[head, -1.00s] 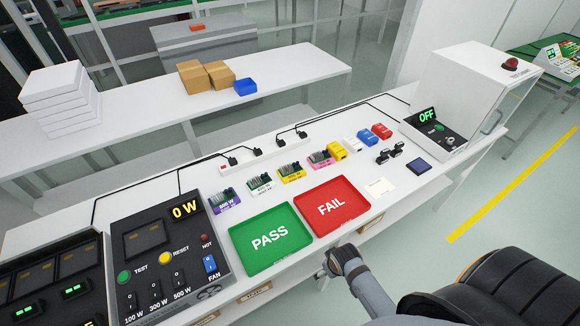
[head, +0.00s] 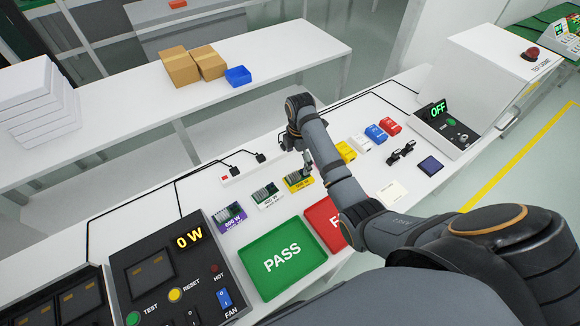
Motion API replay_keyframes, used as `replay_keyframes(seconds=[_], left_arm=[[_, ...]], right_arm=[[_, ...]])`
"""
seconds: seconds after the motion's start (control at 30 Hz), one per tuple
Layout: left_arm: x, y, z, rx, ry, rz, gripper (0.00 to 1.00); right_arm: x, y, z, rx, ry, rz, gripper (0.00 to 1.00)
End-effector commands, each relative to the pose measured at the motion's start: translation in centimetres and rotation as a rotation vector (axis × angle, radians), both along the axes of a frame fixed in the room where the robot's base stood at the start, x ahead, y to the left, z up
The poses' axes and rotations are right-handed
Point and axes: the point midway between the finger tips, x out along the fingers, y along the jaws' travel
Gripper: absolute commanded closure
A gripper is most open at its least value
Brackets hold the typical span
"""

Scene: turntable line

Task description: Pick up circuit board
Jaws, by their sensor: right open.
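Small green circuit boards with grey fins stand in a row on coloured bases along the bench. One is on a purple base (head: 230,217), one on a white base (head: 267,199) and one on a yellow base (head: 298,180). The pink-based board is mostly hidden behind my right arm. My right gripper (head: 291,143) is open above the bench, just beyond the yellow-based board, and looks empty. Its fingertips are small and partly hidden by the wrist. My left gripper is not in view.
A green PASS tray (head: 262,285) and a red FAIL tray (head: 322,207), partly covered by my arm, lie in front. A test panel (head: 165,268) stands left. Yellow, blue and red boxes (head: 374,134) sit right. A power strip (head: 240,168) and cables run behind.

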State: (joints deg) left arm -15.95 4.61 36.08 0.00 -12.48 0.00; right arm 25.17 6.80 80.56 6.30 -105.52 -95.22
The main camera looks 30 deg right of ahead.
Motion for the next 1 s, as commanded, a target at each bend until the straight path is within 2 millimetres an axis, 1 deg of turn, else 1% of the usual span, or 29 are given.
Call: replay_keyframes(seconds=[0.07,0.17,0.3,0.4,0.43,0.53,0.67,0.73,0.8,0.9,1.0], left_arm=[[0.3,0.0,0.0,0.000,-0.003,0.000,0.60],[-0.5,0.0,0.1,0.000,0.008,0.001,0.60],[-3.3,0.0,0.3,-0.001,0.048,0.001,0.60],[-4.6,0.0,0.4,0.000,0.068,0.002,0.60],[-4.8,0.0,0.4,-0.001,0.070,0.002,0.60],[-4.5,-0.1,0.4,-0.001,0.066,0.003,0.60],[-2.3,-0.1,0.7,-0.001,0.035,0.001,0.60],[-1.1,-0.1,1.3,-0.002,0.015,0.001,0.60],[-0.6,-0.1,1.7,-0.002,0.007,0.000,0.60],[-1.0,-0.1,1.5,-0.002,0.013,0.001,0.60],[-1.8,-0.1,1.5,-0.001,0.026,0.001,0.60]], right_arm=[[0.2,0.0,0.1,0.003,0.007,0.025,0.08],[0.2,0.0,-0.2,0.004,0.009,0.028,0.08],[0.1,0.0,-2.5,0.003,0.011,0.027,0.08],[0.1,0.0,-4.1,0.003,0.008,0.026,0.08],[0.1,0.0,-4.5,0.003,0.009,0.026,0.08],[0.2,0.0,-5.1,0.002,0.006,0.026,0.08],[0.2,-0.1,-5.5,0.002,0.006,0.025,0.08],[0.2,-0.1,-6.3,0.003,0.008,0.025,0.08],[0.3,-0.2,-7.5,0.003,0.009,0.025,0.08],[0.3,-0.2,-9.3,0.003,0.008,0.024,0.08],[0.3,-0.2,-10.2,0.002,0.006,0.024,0.08]])
